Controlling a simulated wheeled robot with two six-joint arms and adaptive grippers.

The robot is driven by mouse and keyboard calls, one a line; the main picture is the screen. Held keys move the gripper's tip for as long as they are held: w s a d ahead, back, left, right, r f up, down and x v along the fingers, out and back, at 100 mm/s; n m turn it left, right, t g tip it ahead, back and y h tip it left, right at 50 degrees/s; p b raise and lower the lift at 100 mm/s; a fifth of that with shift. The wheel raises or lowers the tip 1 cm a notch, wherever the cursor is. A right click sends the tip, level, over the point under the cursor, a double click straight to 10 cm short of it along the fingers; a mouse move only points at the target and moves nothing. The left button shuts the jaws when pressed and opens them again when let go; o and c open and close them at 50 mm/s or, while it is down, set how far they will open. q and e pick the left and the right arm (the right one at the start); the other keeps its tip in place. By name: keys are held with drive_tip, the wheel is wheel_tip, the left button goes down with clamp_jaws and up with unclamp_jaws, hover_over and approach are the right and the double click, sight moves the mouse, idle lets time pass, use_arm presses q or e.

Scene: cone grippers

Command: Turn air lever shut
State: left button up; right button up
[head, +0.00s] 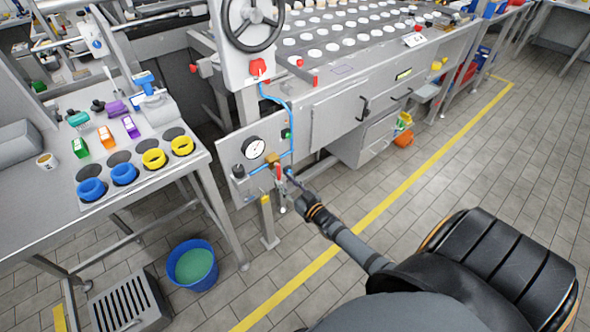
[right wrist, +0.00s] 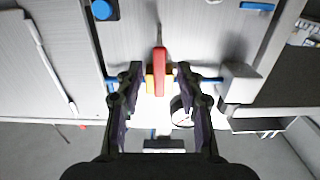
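The air lever is a red handle (head: 278,171) on a brass valve (head: 272,159) in a blue air line, low on the machine's grey panel. In the right wrist view the red lever (right wrist: 159,72) points along the picture's height, across the blue pipe, with the orange-brass valve body (right wrist: 150,82) behind it. My right gripper (head: 289,181) is at the panel, close to the lever. In the right wrist view its two fingers (right wrist: 160,74) are apart, one on each side of the lever, with gaps between. Whether the fingertips reach the lever's depth is unclear. My left gripper is not in view.
A round pressure gauge (head: 254,148) sits on the panel left of the valve. A blue bucket (head: 193,266) is on the floor, and a table (head: 140,184) with coloured cups stands left.

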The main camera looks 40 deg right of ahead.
drive_tip(key=s, duration=0.7)
drive_tip(key=shift+s+d, duration=0.3)
drive_tip(key=shift+s, duration=0.05)
drive_tip(key=s+d+f+m+g+h+p, duration=0.1)
drive_tip(key=s+f+g+p, duration=0.1)
drive_tip(key=s+f+g, duration=0.5)
drive_tip(key=s+d+f+h+p, duration=0.15)
drive_tip(key=s+f, duration=0.25)
drive_tip(key=f, duration=0.7)
drive_tip(key=s+a+f+g+p, duration=0.1)
drive_tip(key=s+a+f+g, duration=0.1)
drive_tip(key=s, duration=0.6)
drive_tip(key=s+a+f+g+p, duration=0.1)
drive_tip(key=s+a+f+g, duration=0.2)
drive_tip(key=s+f, duration=0.3)
drive_tip(key=s+a+f+g+p, duration=0.2)
drive_tip(key=s+f+g, duration=0.2)
drive_tip(key=s, duration=0.8)
drive_tip(key=shift+s+a+f+n+g, duration=0.2)
drive_tip(key=shift+s+f+n+g, duration=0.1)
drive_tip(key=shift+g, duration=0.1)
drive_tip(key=shift+w+y, duration=0.1)
drive_tip(key=shift+y, duration=0.15)
